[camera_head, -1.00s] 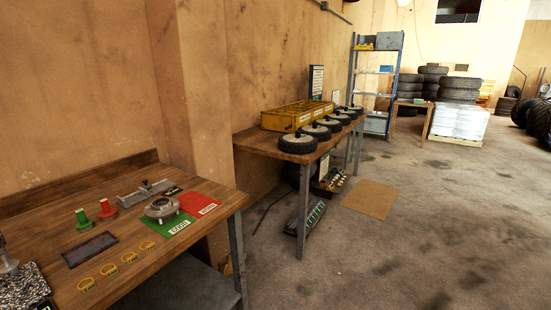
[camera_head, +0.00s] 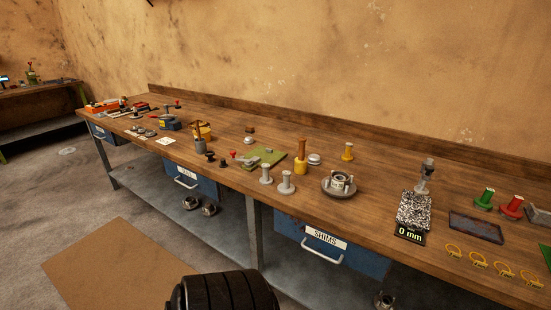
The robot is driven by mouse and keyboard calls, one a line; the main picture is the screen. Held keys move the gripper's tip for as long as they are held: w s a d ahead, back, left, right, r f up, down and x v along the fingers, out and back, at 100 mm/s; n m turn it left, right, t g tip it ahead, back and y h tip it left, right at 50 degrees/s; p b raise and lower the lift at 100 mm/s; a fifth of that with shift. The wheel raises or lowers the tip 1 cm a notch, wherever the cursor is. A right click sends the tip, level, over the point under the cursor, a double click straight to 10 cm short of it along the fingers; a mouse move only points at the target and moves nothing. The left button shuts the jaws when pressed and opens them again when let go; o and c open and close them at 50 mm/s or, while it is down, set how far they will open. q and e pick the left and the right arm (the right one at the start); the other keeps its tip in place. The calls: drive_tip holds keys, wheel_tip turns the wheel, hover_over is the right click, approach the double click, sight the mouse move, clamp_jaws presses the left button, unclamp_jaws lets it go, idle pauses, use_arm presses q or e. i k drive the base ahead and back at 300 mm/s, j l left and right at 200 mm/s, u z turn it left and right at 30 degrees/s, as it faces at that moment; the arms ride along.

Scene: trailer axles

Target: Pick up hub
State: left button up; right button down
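A grey metal hub (camera_head: 340,184) with a round flange and raised studs sits on the wooden workbench (camera_head: 370,210), right of centre and near the front edge. Other hub-like metal parts lie on the shelf below: two at the left, one (camera_head: 190,203) beside another (camera_head: 209,209), and one (camera_head: 384,300) at the bottom edge, partly cut off. Neither of my grippers shows in the head view. A dark ribbed rounded shape at the bottom centre is cut off, and I cannot tell what it is.
Two grey spindle-like posts (camera_head: 286,183) and a yellow pot with a brown handle (camera_head: 300,160) stand left of the hub. A speckled block (camera_head: 414,211) with a "0 mm" display is right of it. A blue SHIMS drawer (camera_head: 330,246) hangs below. Floor in front is open, with a brown mat (camera_head: 120,265).

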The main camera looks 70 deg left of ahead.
sight(339, 184)
drive_tip(key=u, duration=1.7)
drive_tip(key=i+z, duration=0.45)
drive_tip(key=i, duration=0.15)
